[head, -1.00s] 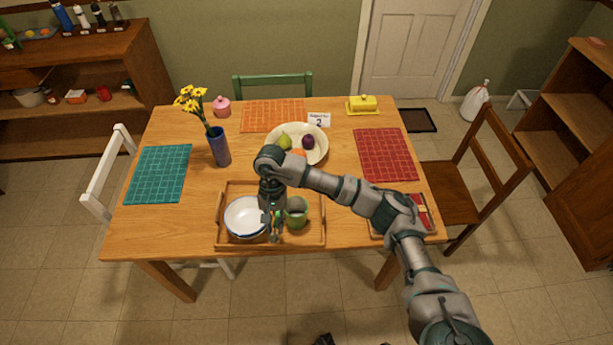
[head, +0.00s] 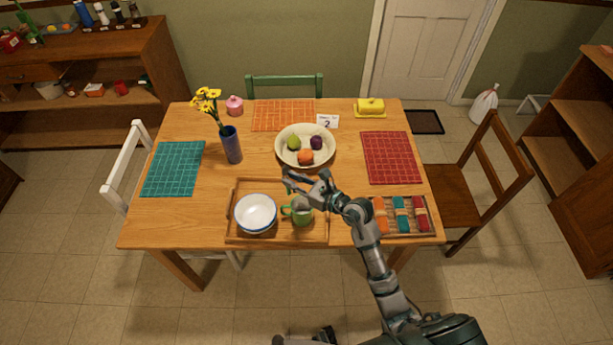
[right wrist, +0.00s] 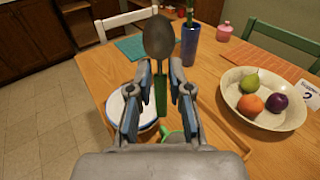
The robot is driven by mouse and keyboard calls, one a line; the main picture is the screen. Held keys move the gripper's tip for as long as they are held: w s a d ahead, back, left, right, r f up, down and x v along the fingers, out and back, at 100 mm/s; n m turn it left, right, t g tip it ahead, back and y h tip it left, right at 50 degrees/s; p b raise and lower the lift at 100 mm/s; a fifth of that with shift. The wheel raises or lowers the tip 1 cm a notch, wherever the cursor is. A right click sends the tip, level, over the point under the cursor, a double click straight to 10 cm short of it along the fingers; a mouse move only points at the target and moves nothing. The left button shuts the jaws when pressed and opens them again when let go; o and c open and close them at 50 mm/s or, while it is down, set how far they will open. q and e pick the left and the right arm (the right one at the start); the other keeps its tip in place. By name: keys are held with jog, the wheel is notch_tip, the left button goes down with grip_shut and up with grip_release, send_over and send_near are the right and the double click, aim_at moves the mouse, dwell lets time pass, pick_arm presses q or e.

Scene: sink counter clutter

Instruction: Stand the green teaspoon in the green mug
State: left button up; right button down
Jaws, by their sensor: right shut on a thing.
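The green teaspoon shows in the right wrist view, with a dark metal bowl (right wrist: 158,38) at the top and a green handle (right wrist: 160,92) running down between the fingers. My right gripper (right wrist: 160,74) is shut on its handle. In the head view my right gripper (head: 287,184) is behind the green mug (head: 303,216) in the picture, and the spoon is too small to make out. The mug stands on the wooden tray (head: 283,236), its handle toward the left. Only a green part of the mug (right wrist: 173,136) shows in the right wrist view.
A white bowl with a blue rim (head: 256,212) stands on the tray, left of the mug. A fruit plate (head: 284,151) lies behind the gripper. A blue vase (head: 232,147) with yellow flowers stands back left. A box of coloured rolls (head: 380,227) is at right.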

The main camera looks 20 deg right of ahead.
pick_arm(q)
jog(key=shift+w+d+r+b, duration=1.1)
jog(key=shift+w+r+b, duration=1.8)
jog(key=shift+w, duration=2.45)
jog(key=w+r+b, duration=0.2)
jog(key=r, duration=0.5)
jog(key=w+r+t+b, duration=0.1)
jog(key=r+b, duration=0.2)
jog(key=r, duration=0.5)
jog(key=shift+w+d, duration=0.15)
jog(key=shift+w, duration=0.2)
pick_arm(e)
jog(key=d+f+m+t+h, duration=0.1)
jog(key=d+f, duration=0.3)
jog(key=f, duration=1)
jog(key=shift+m+t+h, duration=0.3)
jog(key=shift+t, duration=0.2)
pick_arm(q)
jog(key=shift+r, duration=0.1)
pick_arm(e)
jog(key=shift+d+f, duration=0.1)
